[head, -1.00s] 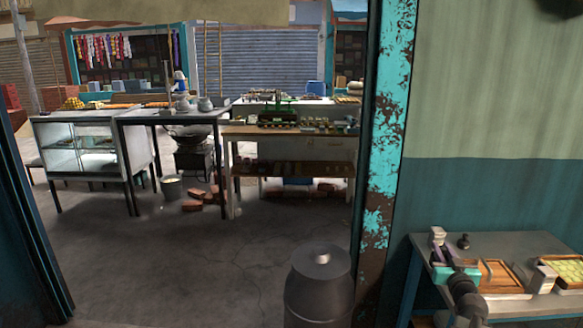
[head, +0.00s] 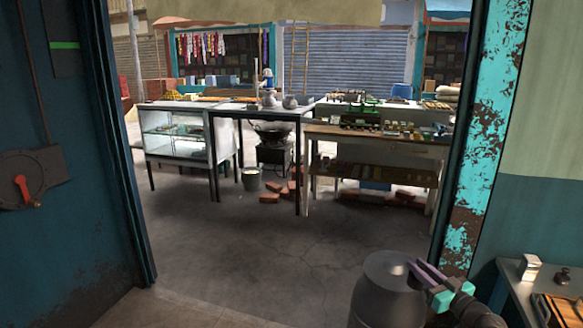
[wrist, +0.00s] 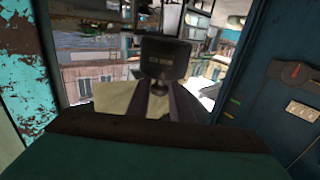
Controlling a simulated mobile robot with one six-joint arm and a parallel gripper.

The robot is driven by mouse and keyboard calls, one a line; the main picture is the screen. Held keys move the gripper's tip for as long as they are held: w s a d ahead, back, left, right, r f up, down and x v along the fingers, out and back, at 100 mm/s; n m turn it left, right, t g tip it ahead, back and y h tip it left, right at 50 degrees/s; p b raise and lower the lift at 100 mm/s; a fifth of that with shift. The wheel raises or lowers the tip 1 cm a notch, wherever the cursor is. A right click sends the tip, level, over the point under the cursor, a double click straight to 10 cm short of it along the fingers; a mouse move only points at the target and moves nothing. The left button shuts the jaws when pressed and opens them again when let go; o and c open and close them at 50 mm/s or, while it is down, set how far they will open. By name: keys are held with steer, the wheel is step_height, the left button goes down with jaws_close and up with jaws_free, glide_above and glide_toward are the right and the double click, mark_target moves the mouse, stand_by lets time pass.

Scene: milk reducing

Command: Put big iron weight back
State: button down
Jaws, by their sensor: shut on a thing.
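A dark block-shaped iron weight (wrist: 165,55) with faint raised lettering is held at the tips of my gripper (wrist: 162,88) in the wrist view. The gripper's jaws are shut on its lower part. In the head view my gripper (head: 416,268), with purple fingers and a teal base, is at the lower right, in front of or above the grey barrel. The weight is hard to make out there. Across the doorway, a green scale-like device (head: 362,112) stands on a counter (head: 375,138) among several small items too small to tell apart.
The grey barrel (head: 385,300) stands by the right doorpost (head: 490,130). A side table (head: 515,285) at the lower right holds a white box (head: 530,267) and a small dark weight (head: 562,277). Bricks (head: 272,197) and a bucket (head: 251,180) lie under the counters. The floor between is clear.

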steer(key=s+a+f+n+g+y, duration=0.2)
steer(key=a+n+g+y, duration=0.1)
steer(key=a, duration=0.8)
steer(key=s+a+f+n+g+y, duration=0.2)
steer(key=a+n+g+y, duration=0.1)
steer(key=a, duration=0.8)
steer(key=n+y, duration=0.1)
steer(key=y, duration=0.1)
steer(key=shift+a+g+y, duration=0.3)
steer(key=shift+s, duration=0.1)
steer(key=shift+a, duration=0.7)
